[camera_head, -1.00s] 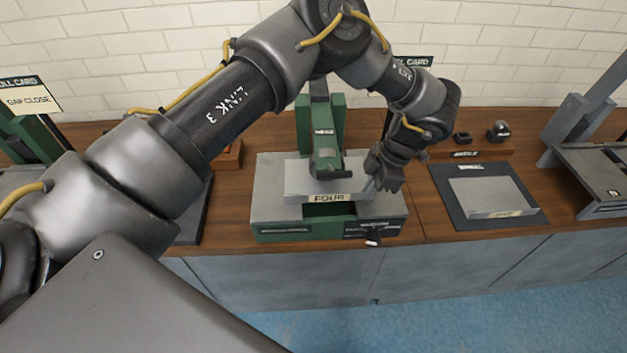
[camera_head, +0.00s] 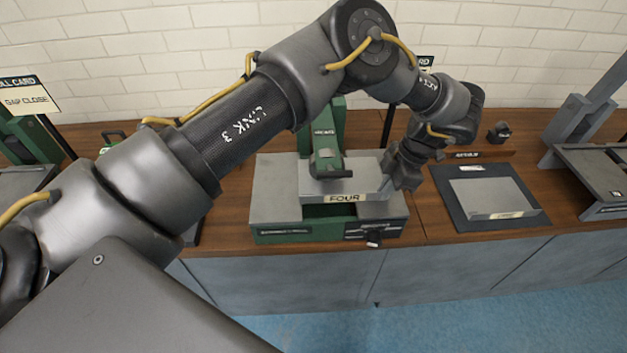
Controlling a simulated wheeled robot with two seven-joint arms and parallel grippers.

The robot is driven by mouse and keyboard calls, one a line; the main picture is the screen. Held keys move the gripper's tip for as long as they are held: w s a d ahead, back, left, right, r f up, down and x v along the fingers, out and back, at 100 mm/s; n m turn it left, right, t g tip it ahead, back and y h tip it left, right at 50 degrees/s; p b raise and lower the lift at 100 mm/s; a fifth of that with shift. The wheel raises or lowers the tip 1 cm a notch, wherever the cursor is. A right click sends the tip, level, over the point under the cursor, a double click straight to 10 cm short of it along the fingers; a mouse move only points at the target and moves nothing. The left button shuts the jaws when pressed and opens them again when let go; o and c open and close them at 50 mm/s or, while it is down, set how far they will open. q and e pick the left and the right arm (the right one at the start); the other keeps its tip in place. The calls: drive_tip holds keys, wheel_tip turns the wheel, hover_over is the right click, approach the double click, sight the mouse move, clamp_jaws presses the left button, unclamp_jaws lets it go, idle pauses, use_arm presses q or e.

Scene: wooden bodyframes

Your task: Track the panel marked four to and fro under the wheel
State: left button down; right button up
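The grey panel marked FOUR (camera_head: 345,187) lies across the green wheeling machine (camera_head: 278,236), under the head that carries the wheel (camera_head: 327,164). Its label is on the front edge. My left gripper (camera_head: 386,186) is at the panel's right edge and appears shut on it; the fingertips are small and partly hidden by the wrist. The contact between wheel and panel is too small to make out. My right gripper is not in view.
A dark mat with another grey panel (camera_head: 493,196) lies to the right. A grey machine (camera_head: 598,165) stands at the far right. A card reading GAP CLOSE (camera_head: 28,100) stands at the left. My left arm crosses above the bench and hides part of it.

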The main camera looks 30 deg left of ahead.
use_arm(q)
drive_tip(key=shift+s+a+p, duration=0.3)
drive_tip(key=shift+a, duration=0.2)
drive_tip(key=shift+s+a+p, duration=0.25)
drive_tip(key=shift+a+p, duration=0.05)
drive_tip(key=shift+a, duration=0.15)
drive_tip(key=shift+s+a+p, duration=0.55)
drive_tip(key=shift+s+a, duration=0.1)
drive_tip(key=shift+a, duration=0.35)
drive_tip(key=shift+s+a+p, duration=0.5)
drive_tip(key=shift+s+a, duration=0.15)
drive_tip(key=shift+a, duration=0.3)
drive_tip(key=shift+w+d, duration=0.15)
drive_tip(key=shift+d, duration=0.05)
drive_tip(key=shift+w+d+b, duration=0.5)
drive_tip(key=shift+w+d, duration=0.05)
drive_tip(key=shift+d, duration=0.35)
drive_tip(key=shift+w+d+b, duration=0.45)
drive_tip(key=shift+w+d, duration=0.15)
drive_tip(key=shift+d, duration=0.3)
drive_tip(key=shift+w+d+b, duration=0.5)
drive_tip(key=shift+w+d, duration=0.05)
drive_tip(key=shift+d, duration=0.35)
